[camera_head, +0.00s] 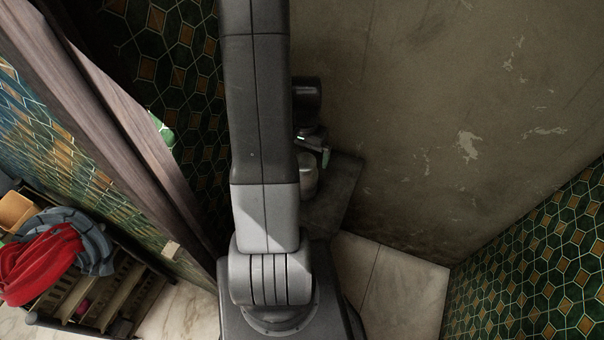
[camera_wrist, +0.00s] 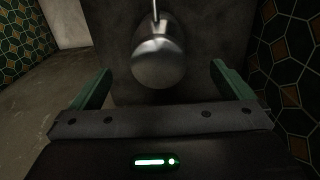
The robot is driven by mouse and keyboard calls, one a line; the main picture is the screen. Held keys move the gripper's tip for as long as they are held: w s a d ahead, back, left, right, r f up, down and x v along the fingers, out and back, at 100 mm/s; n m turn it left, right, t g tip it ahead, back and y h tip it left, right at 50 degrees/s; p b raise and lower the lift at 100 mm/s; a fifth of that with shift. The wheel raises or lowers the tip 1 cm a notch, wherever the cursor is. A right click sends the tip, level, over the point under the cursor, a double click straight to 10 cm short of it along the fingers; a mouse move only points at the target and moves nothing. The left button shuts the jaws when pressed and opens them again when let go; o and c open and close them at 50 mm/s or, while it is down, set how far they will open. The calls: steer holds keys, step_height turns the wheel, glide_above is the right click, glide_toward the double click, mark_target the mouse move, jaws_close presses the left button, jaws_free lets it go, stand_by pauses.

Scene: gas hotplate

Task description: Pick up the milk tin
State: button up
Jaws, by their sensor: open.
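A rounded, shiny metal thing that looks like the milk tin (camera_wrist: 158,62) shows in the wrist view, with a thin rod rising from its far side. It is between and beyond my gripper's green fingers. My gripper (camera_wrist: 161,72) is open, with a visible gap on each side of the tin. In the head view, a small pale cylinder, likely the same tin (camera_head: 308,181), stands on a dark slab just below my gripper (camera_head: 323,156). My arm hides part of it.
The dark slab (camera_head: 343,185) is close to a stained wall (camera_head: 430,120) on the right. A wooden post (camera_head: 125,115) and tiled wall stand left. A shelf (camera_head: 115,290) with red and grey cloths is at lower left. Pale floor tiles (camera_head: 390,295) lie open below.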

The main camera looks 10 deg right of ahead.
mark_target(305, 161)
steer(key=shift+f, duration=1.6)
steer(key=shift+f+p, duration=0.45)
steer(key=shift+f, duration=2.15)
steer(key=c, duration=1.4)
steer(key=shift+c, duration=1)
steer(key=shift+r, duration=0.1)
steer(key=shift+r, duration=0.15)
